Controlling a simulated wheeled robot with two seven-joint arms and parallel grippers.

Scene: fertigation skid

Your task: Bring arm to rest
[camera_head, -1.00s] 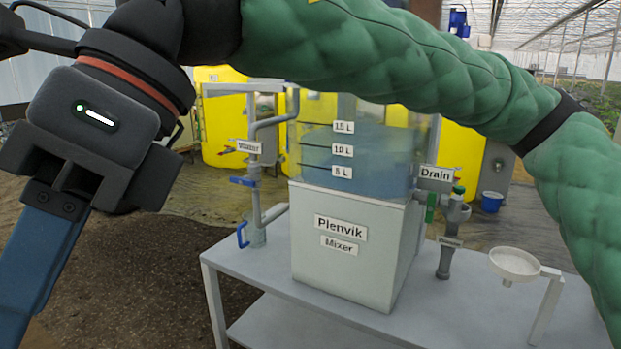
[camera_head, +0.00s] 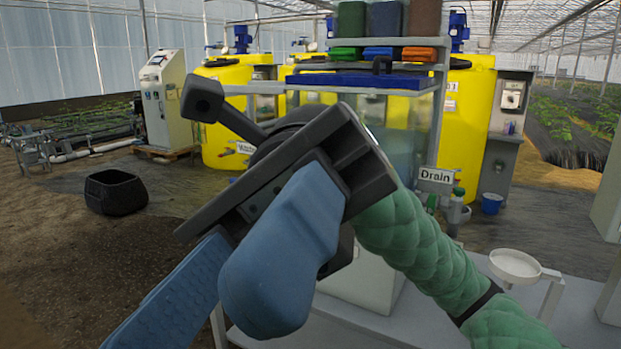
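My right gripper (camera_head: 205,318) hangs large in the near left-centre of the head view, at the end of my green-sleeved arm that comes in from the right. Its two blue fingers point down and left. They stand apart with a gap between them, and I see nothing held in them. The gripper and arm are in front of the mixer (camera_head: 365,277) and hide most of its tank and its labels. My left gripper is not in view.
The pale table (camera_head: 500,325) holds the mixer, a drain fitting (camera_head: 455,211) and a round white dish on a stand (camera_head: 514,265). A shelf (camera_head: 395,42) with several coloured bins rises behind. A black tub (camera_head: 116,192) sits on the ground at left.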

